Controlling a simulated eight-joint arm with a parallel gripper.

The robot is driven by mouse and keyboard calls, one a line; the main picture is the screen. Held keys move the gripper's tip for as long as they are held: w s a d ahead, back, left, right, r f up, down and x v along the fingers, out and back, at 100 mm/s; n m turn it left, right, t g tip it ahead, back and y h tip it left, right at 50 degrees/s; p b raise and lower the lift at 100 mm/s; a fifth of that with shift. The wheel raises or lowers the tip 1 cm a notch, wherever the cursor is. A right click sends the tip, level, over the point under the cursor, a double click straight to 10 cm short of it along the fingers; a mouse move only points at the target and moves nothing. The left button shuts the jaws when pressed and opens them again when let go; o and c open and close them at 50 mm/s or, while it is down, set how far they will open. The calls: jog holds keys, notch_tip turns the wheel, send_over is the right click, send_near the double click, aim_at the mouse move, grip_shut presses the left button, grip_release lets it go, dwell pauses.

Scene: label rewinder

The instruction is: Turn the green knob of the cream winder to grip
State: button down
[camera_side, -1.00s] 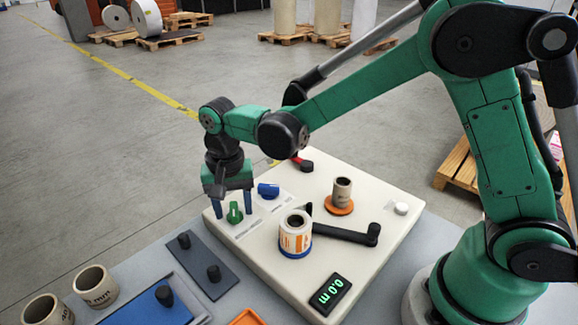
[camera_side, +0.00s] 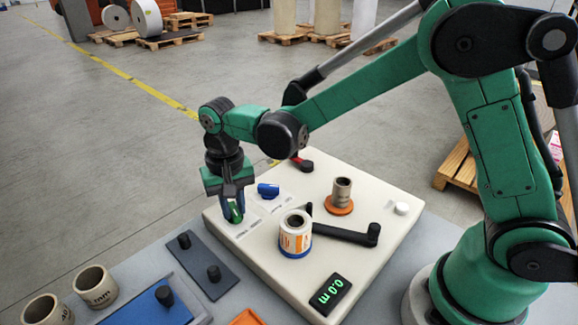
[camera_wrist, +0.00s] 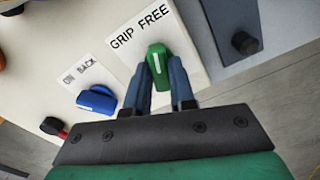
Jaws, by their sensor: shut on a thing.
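The cream winder (camera_side: 345,220) is a flat cream box on the grey table. Its green knob (camera_wrist: 158,62) stands near the winder's left corner in the side view, beside a white label (camera_wrist: 138,34) reading "GRIP FREE". My gripper (camera_wrist: 166,75) is shut on the green knob, with one blue finger on each side of it in the wrist view. In the side view my gripper (camera_side: 234,212) points straight down and its fingers partly hide the knob. Which word the knob points at I cannot tell for certain.
A blue knob (camera_side: 268,190) with its own label (camera_wrist: 82,70) stands close beside the green one. A label roll (camera_side: 295,235), a black crank arm (camera_side: 345,234), an orange-flanged core (camera_side: 341,195) and a display (camera_side: 330,294) reading 0.0 m are on the winder. A dark plate with pegs (camera_side: 205,265) lies left.

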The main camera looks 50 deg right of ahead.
aim_at(234, 208)
jog(key=n, duration=0.5)
jog(key=shift+n, duration=0.3)
jog(key=n, duration=0.5)
jog(key=shift+n, duration=0.4)
jog(key=c, duration=0.7)
grip_release()
jog(key=shift+c, duration=0.2)
jog(key=shift+r, duration=2.8)
